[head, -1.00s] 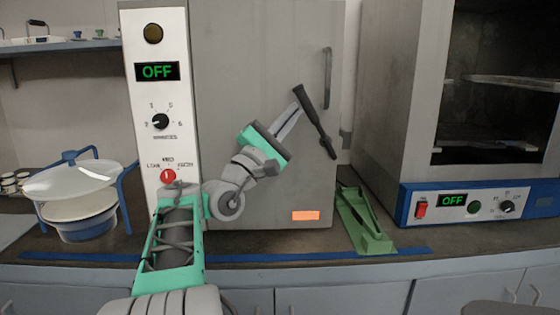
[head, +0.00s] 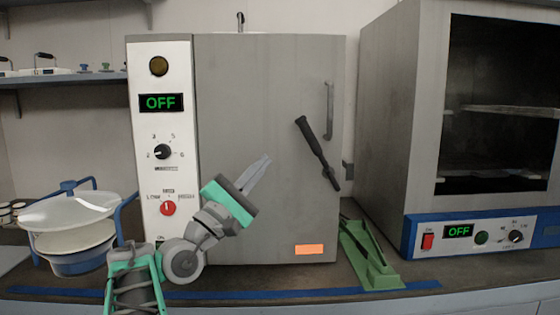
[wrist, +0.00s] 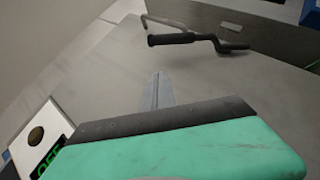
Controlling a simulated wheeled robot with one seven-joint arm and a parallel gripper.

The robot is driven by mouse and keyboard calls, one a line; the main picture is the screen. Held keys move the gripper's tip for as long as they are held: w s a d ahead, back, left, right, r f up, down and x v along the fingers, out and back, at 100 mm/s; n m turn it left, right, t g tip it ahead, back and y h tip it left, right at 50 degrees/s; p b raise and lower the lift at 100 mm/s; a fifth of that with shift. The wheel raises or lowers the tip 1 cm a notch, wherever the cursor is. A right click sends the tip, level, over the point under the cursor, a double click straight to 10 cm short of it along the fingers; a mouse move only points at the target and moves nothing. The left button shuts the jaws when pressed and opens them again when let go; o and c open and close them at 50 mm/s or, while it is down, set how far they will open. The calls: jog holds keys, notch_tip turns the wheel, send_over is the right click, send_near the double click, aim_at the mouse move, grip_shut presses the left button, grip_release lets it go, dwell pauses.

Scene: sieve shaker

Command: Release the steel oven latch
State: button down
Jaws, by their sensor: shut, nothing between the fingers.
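The steel oven (head: 262,85) stands in the middle of the counter, its grey door closed. Its latch is a lever with a black grip (head: 310,138), slanting from upper left to lower right on the right part of the door. The latch also shows at the top of the wrist view (wrist: 186,38). My gripper (head: 264,160) is shut and empty in front of the door, to the left of and a little below the latch, apart from it. In the wrist view my fingers (wrist: 158,84) point toward the door, short of the latch.
A door handle (head: 328,110) sits just above and right of the latch. A second oven (head: 385,110) with a blue panel stands to the right. A green stand (head: 368,255) is on the counter before the gap. A white-lidded pot (head: 75,215) stands at left.

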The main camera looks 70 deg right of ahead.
jog(key=b+v, duration=0.3)
jog(key=v, duration=0.1)
jog(key=shift+w+a+r+b, duration=0.1)
jog(key=shift+w+b, duration=0.15)
jog(key=shift+b, duration=0.05)
